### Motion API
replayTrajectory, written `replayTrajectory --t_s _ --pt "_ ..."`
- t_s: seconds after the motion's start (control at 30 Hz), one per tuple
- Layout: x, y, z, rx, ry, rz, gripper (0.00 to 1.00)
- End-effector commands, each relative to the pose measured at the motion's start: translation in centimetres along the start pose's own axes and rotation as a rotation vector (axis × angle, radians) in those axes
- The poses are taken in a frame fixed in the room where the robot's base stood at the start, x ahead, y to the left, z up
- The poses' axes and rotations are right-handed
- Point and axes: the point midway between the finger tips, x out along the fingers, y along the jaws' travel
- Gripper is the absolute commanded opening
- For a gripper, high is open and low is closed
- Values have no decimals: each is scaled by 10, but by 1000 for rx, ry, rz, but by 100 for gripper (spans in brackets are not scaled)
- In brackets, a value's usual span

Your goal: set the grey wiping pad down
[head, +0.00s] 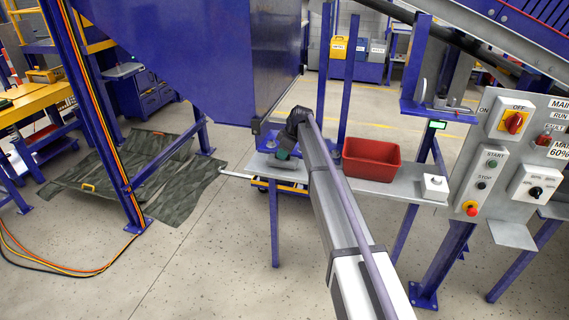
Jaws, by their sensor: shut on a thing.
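Whether the pad touches the shelf cannot be told from here.
A control panel (512,165) is at the right. A dark green tarp (150,175) lies on the floor at left.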

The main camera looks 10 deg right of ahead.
Motion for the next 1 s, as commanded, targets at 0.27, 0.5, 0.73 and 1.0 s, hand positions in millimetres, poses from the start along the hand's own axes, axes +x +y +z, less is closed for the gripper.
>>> replayTrajectory --t_s 0.27,0.5,0.73,1.0 --pt "9 0 4 0 0 0 0" --pt "12 0 5 0 0 0 24" --pt "12 0 5 0 0 0 40" --pt "4 0 2 0 0 0 40"
